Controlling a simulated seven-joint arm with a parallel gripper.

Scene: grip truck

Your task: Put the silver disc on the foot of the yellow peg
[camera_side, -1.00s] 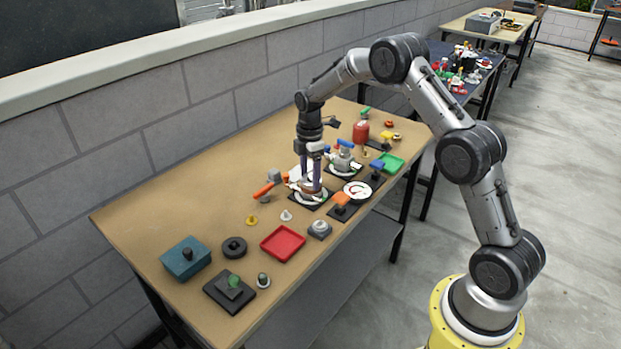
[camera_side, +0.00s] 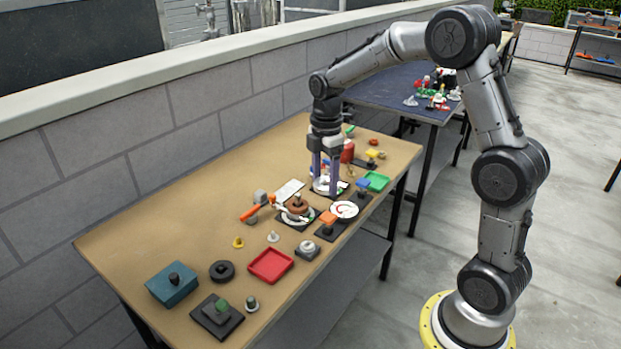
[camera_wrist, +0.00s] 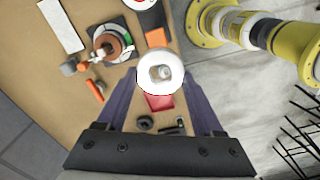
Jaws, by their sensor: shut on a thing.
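My gripper (camera_side: 326,190) points down over a round white plate at the far end of the brown table. In the wrist view my gripper (camera_wrist: 160,84) is shut on the silver disc (camera_wrist: 146,82), which has a small knob on top. In the side view the fingers partly hide the disc; whether it is lifted clear I cannot tell.
A brown round piece (camera_side: 298,205) sits on a dial plate left of my gripper. An orange-topped block (camera_side: 328,219), a blue-topped block (camera_side: 362,186), a green tray (camera_side: 376,181) and a red tray (camera_side: 270,266) stand nearby. The table's back left is clear.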

